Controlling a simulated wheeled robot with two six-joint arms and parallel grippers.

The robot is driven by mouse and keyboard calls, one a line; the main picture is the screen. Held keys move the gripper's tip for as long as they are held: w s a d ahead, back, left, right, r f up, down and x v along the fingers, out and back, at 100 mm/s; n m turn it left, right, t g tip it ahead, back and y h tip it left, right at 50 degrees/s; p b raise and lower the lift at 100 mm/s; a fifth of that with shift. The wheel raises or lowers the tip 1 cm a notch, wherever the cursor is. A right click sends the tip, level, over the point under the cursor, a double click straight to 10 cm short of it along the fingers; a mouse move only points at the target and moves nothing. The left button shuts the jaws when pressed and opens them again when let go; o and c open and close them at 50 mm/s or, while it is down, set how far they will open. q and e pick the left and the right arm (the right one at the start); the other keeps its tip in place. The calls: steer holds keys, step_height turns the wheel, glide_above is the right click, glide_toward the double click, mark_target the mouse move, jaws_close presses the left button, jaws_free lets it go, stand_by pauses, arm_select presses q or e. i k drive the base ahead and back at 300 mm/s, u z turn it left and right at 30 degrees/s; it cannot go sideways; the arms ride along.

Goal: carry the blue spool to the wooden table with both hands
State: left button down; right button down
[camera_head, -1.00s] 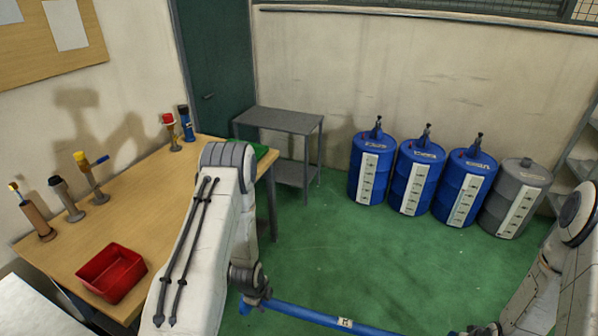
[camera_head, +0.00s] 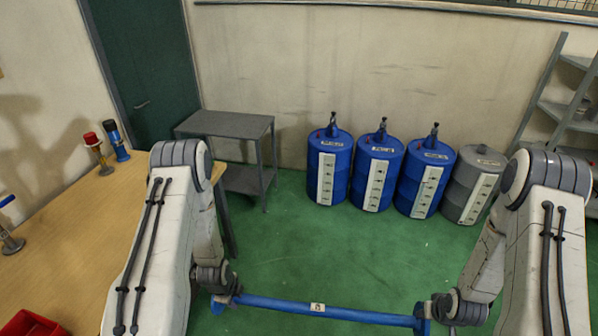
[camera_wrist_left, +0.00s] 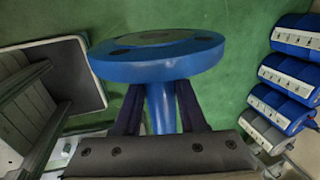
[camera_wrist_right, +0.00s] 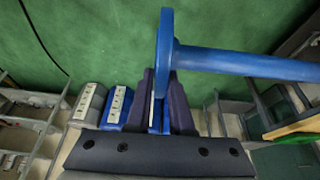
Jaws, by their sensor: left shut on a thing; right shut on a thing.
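The blue spool (camera_head: 280,308), a long pipe with a flange at each end and a small white label, hangs nearly level above the green floor between my two arms. My left gripper (camera_head: 228,299) is shut on the pipe just behind the left flange. The left wrist view shows this flange (camera_wrist_left: 155,68) with a finger on each side of the pipe. My right gripper (camera_wrist_right: 163,100) is shut on the right flange (camera_wrist_right: 165,45), its fingers on either side of the disc. The wooden table (camera_head: 75,225) is at the left, partly hidden by my left arm.
On the table are a red tray (camera_head: 32,325) and several upright tools. A grey side table (camera_head: 228,125) stands behind it. Blue drums (camera_head: 330,165) and a grey drum (camera_head: 474,185) line the back wall, with shelving (camera_head: 570,115) at right. The middle floor is clear.

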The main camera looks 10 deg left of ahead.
mark_target(100, 248)
steer(key=i, duration=2.45)
steer(key=u, duration=2.9)
steer(key=i, duration=0.45)
steer(key=z, duration=0.05)
